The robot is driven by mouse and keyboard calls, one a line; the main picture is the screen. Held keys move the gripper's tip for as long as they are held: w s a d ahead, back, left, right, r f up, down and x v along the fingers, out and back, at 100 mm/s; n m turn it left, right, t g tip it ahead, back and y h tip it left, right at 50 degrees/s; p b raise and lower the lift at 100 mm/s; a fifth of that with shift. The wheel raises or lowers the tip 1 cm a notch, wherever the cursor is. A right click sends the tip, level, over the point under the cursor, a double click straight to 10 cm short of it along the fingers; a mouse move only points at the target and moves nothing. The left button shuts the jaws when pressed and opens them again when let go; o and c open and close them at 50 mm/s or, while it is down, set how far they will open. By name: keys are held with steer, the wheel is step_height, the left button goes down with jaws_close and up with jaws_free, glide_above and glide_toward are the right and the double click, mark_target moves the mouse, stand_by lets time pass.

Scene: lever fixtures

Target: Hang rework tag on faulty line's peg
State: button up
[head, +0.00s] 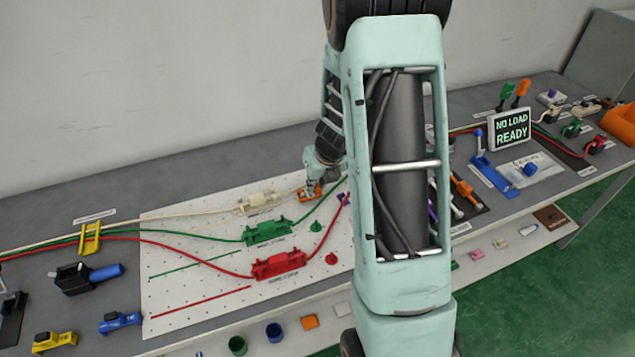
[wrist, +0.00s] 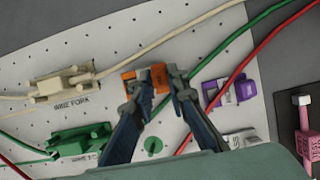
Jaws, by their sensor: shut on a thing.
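My gripper (head: 312,188) is low over the white perforated board (head: 190,285), near its back right. Three lines cross the board through connectors: cream (head: 258,203), green (head: 267,232) and red (head: 278,265). A green peg (head: 316,226) stands right of the green connector, and a red peg (head: 331,258) right of the red one. No cream peg can be made out. Which line is faulty cannot be told.
A purple piece (wrist: 228,93) and a pale labelled piece (wrist: 238,140) lie right of my gripper. A display (head: 511,129) reads "NO LOAD READY". A yellow cable holder (head: 90,238) stands left of the board. My arm hides the bench's middle.

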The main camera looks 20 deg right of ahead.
steer(key=shift+f, duration=0.15)
steer(key=shift+f+b, duration=0.45)
steer(key=shift+b, duration=0.05)
steer(key=o, duration=0.9)
steer(key=shift+o, duration=0.6)
steer(key=o, duration=0.4)
steer(key=shift+c, duration=0.2)
steer(key=shift+r, duration=0.15)
steer(key=shift+r+p, duration=3.45)
steer(key=shift+p, duration=0.15)
